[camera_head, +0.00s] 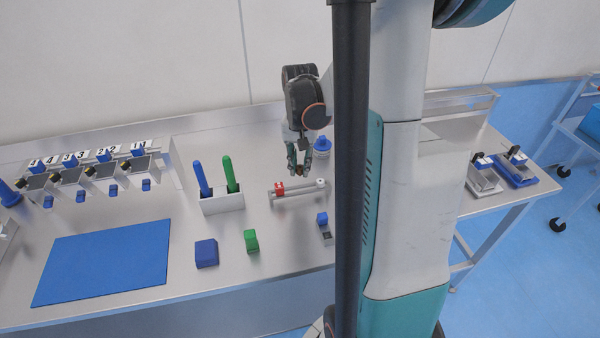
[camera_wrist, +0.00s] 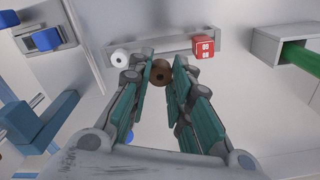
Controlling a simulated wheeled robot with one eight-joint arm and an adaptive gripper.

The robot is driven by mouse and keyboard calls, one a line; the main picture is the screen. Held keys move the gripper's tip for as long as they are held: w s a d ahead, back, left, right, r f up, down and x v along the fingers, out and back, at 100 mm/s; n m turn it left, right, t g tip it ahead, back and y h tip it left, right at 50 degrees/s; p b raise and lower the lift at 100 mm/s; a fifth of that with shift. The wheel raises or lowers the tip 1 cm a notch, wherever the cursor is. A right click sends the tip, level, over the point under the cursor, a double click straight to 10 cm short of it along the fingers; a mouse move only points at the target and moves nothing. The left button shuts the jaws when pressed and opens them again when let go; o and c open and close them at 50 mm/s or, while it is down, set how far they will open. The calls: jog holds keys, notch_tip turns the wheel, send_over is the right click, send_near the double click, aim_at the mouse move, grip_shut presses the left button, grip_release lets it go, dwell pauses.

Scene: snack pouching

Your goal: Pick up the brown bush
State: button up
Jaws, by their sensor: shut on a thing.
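The brown bush (camera_wrist: 161,75) is a small round brown piece with a dark hole. It sits between the tips of my gripper (camera_wrist: 163,72) in the wrist view, and the teal fingers are shut on it. In the head view my gripper (camera_head: 301,172) points down over the grey holder rail (camera_head: 297,189), with a small brownish spot at its tips. In the wrist view the bush appears close to the rail (camera_wrist: 180,43), between a white bush (camera_wrist: 119,57) and a red block (camera_wrist: 202,47). I cannot tell whether it touches the rail.
A holder (camera_head: 222,203) with a blue and a green handle stands left of the rail. A blue box (camera_head: 207,253), a green block (camera_head: 251,241) and a blue mat (camera_head: 104,262) lie nearer. Numbered dispensers (camera_head: 88,172) stand at the left. Bare metal table surrounds the rail.

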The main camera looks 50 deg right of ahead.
aim_at(300, 167)
notch_tip(300, 167, up, 13)
jog(key=p, duration=0.3)
